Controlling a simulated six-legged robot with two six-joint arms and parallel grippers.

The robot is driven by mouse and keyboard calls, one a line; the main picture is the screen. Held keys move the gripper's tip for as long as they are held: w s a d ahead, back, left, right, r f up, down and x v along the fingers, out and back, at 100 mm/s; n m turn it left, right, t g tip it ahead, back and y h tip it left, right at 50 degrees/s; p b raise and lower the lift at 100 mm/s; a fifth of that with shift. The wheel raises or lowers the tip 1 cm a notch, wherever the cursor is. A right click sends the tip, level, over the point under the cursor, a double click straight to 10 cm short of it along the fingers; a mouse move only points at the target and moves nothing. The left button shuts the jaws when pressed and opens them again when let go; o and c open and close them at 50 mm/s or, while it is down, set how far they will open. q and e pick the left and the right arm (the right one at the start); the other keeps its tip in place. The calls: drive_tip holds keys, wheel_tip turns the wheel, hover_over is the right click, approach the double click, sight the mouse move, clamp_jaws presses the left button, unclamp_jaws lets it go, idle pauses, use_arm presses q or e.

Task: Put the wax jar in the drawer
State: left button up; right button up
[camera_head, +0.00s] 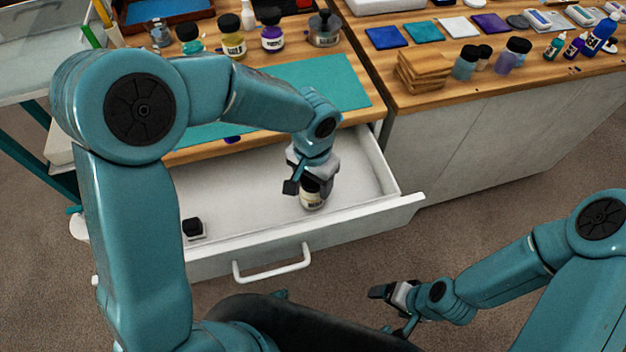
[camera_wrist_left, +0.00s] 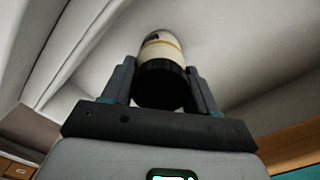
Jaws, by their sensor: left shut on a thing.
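The wax jar (camera_head: 312,200), cream with a dark lid and a label, is inside the open white drawer (camera_head: 250,165), toward its right part. My left gripper (camera_head: 306,184) points down into the drawer and is shut on the jar. In the left wrist view the jar (camera_wrist_left: 161,50) sits between the two fingers of my left gripper (camera_wrist_left: 162,88), its black lid toward the palm. I cannot tell whether its base touches the drawer floor. My right gripper (camera_head: 392,293) hangs in front of the drawer, away from the jar; its finger gap is unclear.
A small black-capped jar (camera_head: 193,228) stands in the drawer's front left corner. The drawer floor between is clear. A teal mat (camera_head: 320,85) and several jars are on the bench above. Wooden pieces (camera_head: 425,72) and bottles stand on the right counter.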

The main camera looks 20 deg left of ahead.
use_arm(q)
drive_tip(key=shift+s+r, duration=0.1)
drive_tip(key=shift+f, duration=0.25)
drive_tip(key=o, duration=1.1)
drive_tip(key=shift+o, duration=0.2)
drive_tip(key=shift+r, duration=0.1)
drive_tip(key=shift+r, duration=0.5)
wheel_tip(320, 180, up, 11)
drive_tip(key=p, duration=0.1)
drive_tip(key=shift+r+p, duration=0.15)
drive_tip(key=shift+p, duration=0.2)
